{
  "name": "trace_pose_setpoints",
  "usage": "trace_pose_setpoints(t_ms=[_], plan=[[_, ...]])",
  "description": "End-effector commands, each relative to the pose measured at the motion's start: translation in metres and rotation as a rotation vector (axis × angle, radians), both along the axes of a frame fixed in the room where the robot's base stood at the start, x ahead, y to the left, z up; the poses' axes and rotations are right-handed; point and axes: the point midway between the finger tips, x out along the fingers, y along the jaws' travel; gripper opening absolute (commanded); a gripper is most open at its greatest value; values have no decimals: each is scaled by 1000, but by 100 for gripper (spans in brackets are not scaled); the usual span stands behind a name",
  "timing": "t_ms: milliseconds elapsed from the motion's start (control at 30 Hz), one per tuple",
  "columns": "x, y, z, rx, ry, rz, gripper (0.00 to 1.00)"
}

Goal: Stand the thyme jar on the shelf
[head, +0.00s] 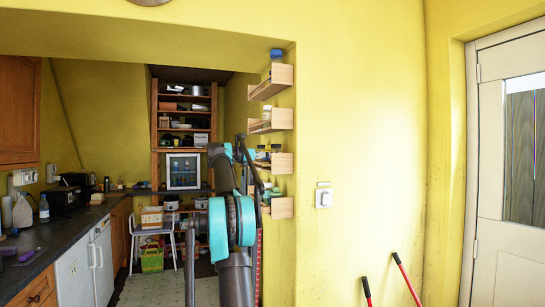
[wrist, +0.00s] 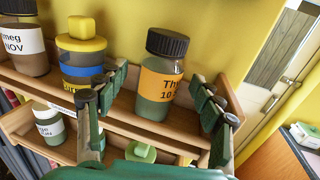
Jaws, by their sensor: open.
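The thyme jar (wrist: 160,90) has a dark ribbed lid, an orange label reading "Th… 10…" and greenish contents. In the wrist view it stands on the wooden shelf (wrist: 125,122), near its right end, in line with its neighbours. My gripper (wrist: 157,78) is open, with one finger on each side of the jar and gaps visible on both sides. In the head view my arm reaches up beside the wall shelves (head: 282,162); I cannot tell there which jar is the thyme.
A yellow-lidded jar (wrist: 82,55) with a blue band stands close left of the left finger. A nutmeg jar (wrist: 22,40) is farther left. A lower shelf holds a white-labelled jar (wrist: 50,125) and a green-lidded one (wrist: 141,152). The shelf's end panel is close to the right finger.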

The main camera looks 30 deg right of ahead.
Motion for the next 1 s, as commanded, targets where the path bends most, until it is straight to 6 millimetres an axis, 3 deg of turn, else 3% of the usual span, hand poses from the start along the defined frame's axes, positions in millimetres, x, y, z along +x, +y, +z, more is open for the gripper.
trace_pose_setpoints(t_ms=[1000], plan=[[0, 37, 0, 0, 0, 0, 67]])
